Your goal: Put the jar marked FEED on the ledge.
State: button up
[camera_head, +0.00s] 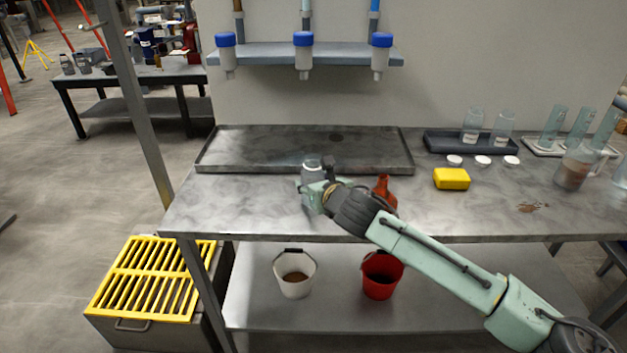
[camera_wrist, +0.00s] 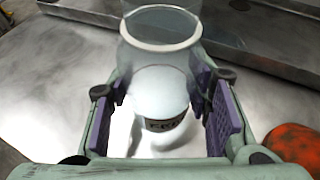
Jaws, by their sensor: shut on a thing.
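A clear glass jar (camera_head: 311,168) is between the fingers of my gripper (camera_head: 318,187), over the front of the metal table. In the wrist view the jar (camera_wrist: 160,45) has a wide open mouth, a pale inside and a dark-lettered label, partly hidden, that seems to read FEED. Both purple finger pads of my gripper (camera_wrist: 165,103) press its sides. I cannot tell whether its base touches the table. A grey-blue ledge (camera_head: 265,60) runs along the wall above the table, with three blue-capped vessels on it.
A shallow metal tray (camera_head: 240,160) lies behind the jar. A red-orange bottle (camera_head: 383,187) stands right of my gripper, close to my arm. A yellow block (camera_head: 451,179), white lids and a dark tray (camera_head: 440,145) with two jars are further right. The table's left front is clear.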

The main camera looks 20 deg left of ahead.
jog(key=shift+f, duration=0.15)
jog(key=shift+f, duration=0.2)
jog(key=o, duration=1.3)
jog(key=shift+r, duration=0.2)
jog(key=b+v, duration=0.2)
jog(key=v, duration=1)
jog(key=shift+b, duration=0.4)
